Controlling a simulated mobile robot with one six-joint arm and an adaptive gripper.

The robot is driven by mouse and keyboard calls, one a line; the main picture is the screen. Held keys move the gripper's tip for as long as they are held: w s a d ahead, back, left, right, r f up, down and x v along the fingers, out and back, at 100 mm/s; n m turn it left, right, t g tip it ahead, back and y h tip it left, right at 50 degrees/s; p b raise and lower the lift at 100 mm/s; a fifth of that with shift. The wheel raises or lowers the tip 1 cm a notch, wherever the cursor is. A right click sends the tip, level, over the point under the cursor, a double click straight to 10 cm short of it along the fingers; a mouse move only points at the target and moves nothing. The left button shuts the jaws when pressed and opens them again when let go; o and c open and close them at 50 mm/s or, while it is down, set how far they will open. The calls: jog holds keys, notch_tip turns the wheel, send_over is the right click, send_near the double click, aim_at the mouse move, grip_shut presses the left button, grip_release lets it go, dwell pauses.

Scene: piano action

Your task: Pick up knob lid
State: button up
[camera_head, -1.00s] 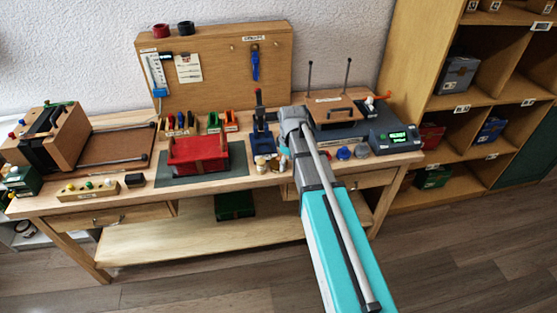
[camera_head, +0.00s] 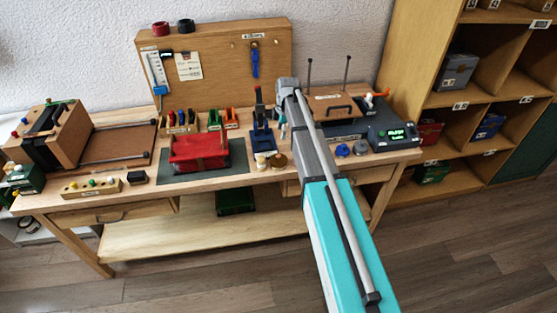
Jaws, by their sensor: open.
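A small round brass-coloured piece (camera_head: 278,160) sits on the bench near its front edge, just left of my arm. It looks like the knob lid, but it is too small to be sure. My gripper (camera_head: 282,124) shows only as a small pale part below my grey wrist, above and behind the brass piece in the picture. It is apart from that piece and holds nothing that I can see. The fingers are mostly hidden and blurred.
A cream jar (camera_head: 261,162) stands close left of the brass piece. A blue stand (camera_head: 262,138) rises behind. A red tray (camera_head: 200,152) sits left on a mat.

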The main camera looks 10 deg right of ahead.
jog(key=shift+f, duration=0.15)
jog(key=b, duration=0.9)
send_over(278, 155)
jog(key=s, duration=0.1)
notch_tip(278, 155, down, 8)
jog(key=shift+d+f, duration=0.1)
jog(key=shift+f, duration=0.05)
jog(key=shift+f, duration=0.1)
jog(key=f+b, duration=0.3)
jog(key=shift+w+d+f, duration=0.1)
jog(key=shift+w+f, duration=0.15)
jog(key=shift+w, duration=0.15)
jog(key=shift+f+b, duration=0.75)
jog(key=shift+b, duration=0.15)
grip_shut()
